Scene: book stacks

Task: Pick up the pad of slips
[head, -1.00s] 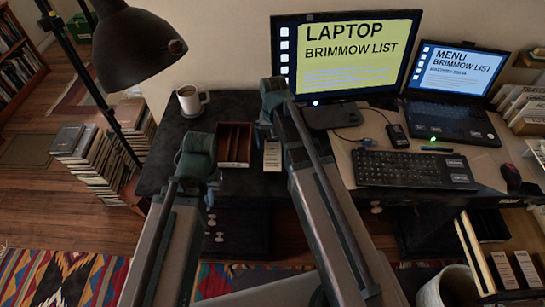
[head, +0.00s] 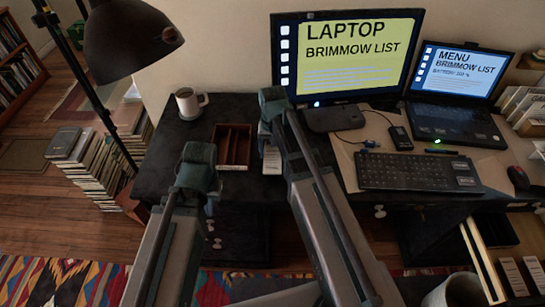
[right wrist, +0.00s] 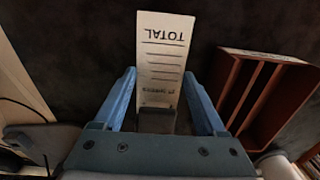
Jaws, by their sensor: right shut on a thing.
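The pad of slips (right wrist: 164,50) is a white narrow pad printed TOTAL with ruled lines. In the head view the pad (head: 272,160) shows at the desk's front, right of the wooden tray, partly hidden by my right arm. I cannot tell whether it touches the desk. My left gripper (head: 209,206) hangs at the desk's front edge, left of the tray; its fingers are mostly hidden behind my wrist.
The wooden divided tray (head: 233,146) stands close beside the pad. A white mug (head: 190,103) is at the back left, near a lamp (head: 132,40). A monitor (head: 346,55), keyboard (head: 418,171) and laptop (head: 456,125) fill the right side. Dark desk between mug and tray is clear.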

